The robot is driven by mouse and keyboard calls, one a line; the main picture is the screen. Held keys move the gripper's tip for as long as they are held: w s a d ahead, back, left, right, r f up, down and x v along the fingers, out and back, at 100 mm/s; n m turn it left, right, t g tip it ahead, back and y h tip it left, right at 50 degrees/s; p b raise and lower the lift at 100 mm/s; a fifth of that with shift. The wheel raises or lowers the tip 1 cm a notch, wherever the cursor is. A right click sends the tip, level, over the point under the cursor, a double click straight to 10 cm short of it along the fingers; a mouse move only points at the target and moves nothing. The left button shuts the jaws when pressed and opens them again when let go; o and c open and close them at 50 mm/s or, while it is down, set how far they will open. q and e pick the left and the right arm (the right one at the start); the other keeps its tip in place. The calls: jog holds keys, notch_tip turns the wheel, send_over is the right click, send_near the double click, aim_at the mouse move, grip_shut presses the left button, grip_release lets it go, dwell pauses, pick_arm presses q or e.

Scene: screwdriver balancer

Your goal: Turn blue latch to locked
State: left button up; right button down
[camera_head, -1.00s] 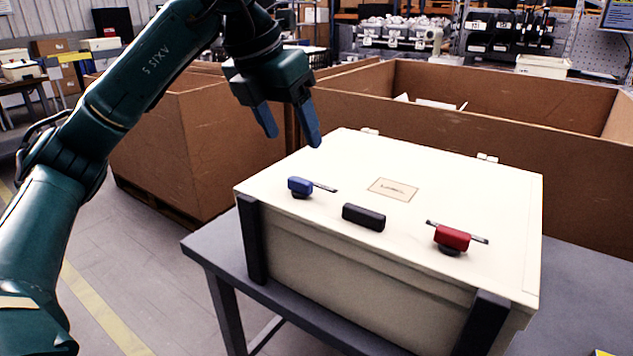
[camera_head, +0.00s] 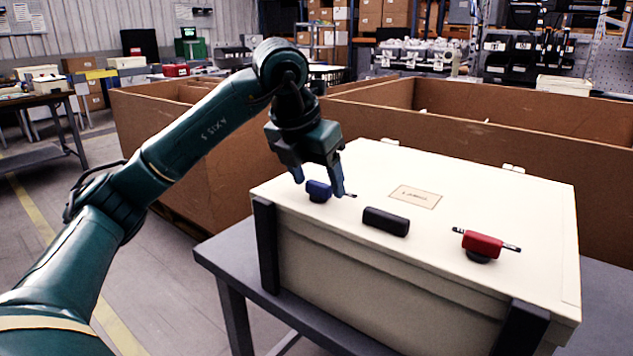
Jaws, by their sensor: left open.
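The blue latch (camera_head: 318,191) sits on the lid of a cream box (camera_head: 480,190), near its left front edge, with a thin metal bar sticking out to its right. My left gripper (camera_head: 319,188) is open and points down, with its blue fingers either side of the latch in the picture. I cannot tell whether a finger touches it. The right finger covers part of the metal bar. My right gripper is not in view.
A black handle (camera_head: 386,221) and a red latch (camera_head: 481,245) are on the same lid, further right. The box stands on a grey table (camera_head: 235,262). Large brown cartons (camera_head: 480,130) stand behind it.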

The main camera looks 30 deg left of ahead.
pick_arm(q)
jog(key=shift+f, duration=0.15)
jog(key=c, duration=1)
